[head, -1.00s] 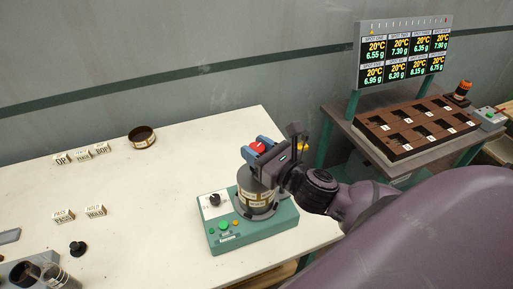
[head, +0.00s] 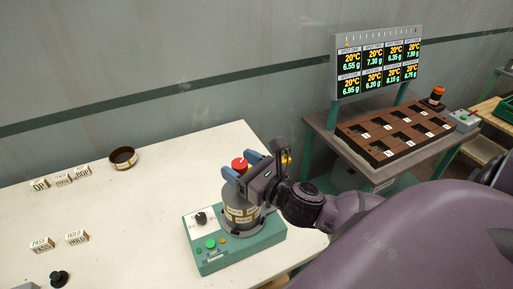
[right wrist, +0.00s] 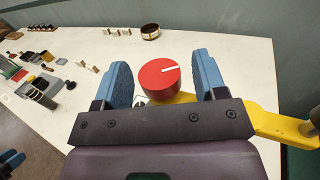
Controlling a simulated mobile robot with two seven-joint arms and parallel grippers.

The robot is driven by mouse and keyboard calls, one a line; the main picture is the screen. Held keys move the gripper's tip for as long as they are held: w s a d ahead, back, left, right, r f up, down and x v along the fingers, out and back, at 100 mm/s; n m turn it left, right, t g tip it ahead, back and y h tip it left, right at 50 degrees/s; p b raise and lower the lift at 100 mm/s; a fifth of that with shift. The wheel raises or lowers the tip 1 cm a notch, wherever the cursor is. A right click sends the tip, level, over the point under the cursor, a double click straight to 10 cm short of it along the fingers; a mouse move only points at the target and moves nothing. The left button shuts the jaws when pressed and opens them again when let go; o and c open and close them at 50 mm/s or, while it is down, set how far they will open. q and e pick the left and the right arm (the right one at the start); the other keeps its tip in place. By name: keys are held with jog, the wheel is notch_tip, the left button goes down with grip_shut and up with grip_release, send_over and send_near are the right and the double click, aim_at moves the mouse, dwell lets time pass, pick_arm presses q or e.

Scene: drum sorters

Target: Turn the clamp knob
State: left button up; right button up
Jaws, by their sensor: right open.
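The red clamp knob (head: 239,163) with a white line on its top sits above the grey drum machine (head: 241,213) on its teal base. My right gripper (head: 247,166) is open at the knob. In the right wrist view, the knob (right wrist: 159,80) lies between the two blue fingers of my right gripper (right wrist: 161,66), with a visible gap on each side. A yellow bar (right wrist: 262,123) runs under the knob. A small blue and dark part at the lower left of that view looks like my left gripper (right wrist: 12,160); its jaws cannot be made out.
The teal base carries a black dial (head: 201,218) and a green button (head: 210,244). Lettered blocks (head: 62,180) and a round dark dish (head: 123,158) stand on the white table (head: 140,215). A brown compartment tray (head: 395,132) and a display (head: 378,66) are at the right.

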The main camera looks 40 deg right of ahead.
pick_arm(q)
jog(key=shift+w+d+f+b, duration=0.1)
jog(key=shift+w+f+b, duration=0.3)
jog(key=shift+b, duration=0.6)
pick_arm(e)
jog(key=s+d, duration=0.1)
jog(key=s, duration=0.9)
jog(key=shift+d, duration=0.4)
jog(key=shift+s, duration=0.1)
